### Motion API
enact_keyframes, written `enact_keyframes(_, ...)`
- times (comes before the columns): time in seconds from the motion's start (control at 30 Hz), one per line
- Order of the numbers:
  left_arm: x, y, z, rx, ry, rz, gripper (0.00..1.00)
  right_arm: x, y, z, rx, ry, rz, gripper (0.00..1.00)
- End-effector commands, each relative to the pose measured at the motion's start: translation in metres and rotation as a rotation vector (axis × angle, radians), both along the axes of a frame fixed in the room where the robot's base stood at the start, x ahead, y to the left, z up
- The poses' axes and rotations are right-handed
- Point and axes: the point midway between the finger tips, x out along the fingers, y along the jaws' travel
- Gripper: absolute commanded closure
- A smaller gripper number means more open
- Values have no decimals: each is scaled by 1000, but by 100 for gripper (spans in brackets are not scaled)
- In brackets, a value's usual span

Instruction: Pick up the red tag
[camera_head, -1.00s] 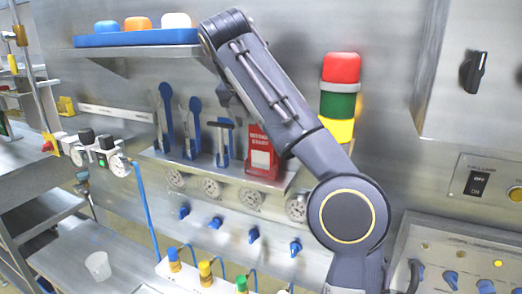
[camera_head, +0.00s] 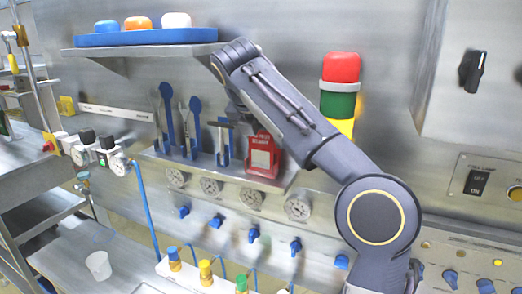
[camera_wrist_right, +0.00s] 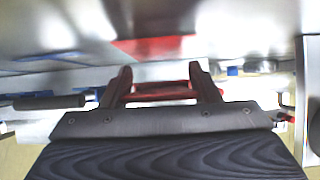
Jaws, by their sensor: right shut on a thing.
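The red tag (camera_head: 263,158), with a pale label and white lettering, is at the right end of the small metal tool shelf and leans slightly. Part of its top is hidden behind my right arm. In the right wrist view a red edge of the tag (camera_wrist_right: 160,92) lies between the two dark fingers of my right gripper (camera_wrist_right: 163,86), which is shut on it. In the head view the fingers are mostly hidden by the forearm. I cannot tell whether the tag's base is clear of the shelf. My left gripper is not in view.
Blue-handled tools (camera_head: 167,115) and a hammer-like tool (camera_head: 222,145) stand on the shelf left of the tag. A red, green and yellow stack light (camera_head: 340,88) is on the wall to the right. A blue tray (camera_head: 145,37) with coloured caps sits on the upper shelf.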

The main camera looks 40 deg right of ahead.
Motion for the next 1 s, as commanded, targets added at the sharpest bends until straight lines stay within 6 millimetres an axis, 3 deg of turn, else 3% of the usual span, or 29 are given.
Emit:
enact_keyframes(0.43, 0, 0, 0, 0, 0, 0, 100, 1, 0, 5, 0, -2, 1, 66)
enact_keyframes(0.8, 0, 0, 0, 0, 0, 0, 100, 1, 1, 35, 1, -3, 1, 66)
enact_keyframes(1.0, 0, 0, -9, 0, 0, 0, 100, -17, 33, 34, -2, -1, 6, 66)
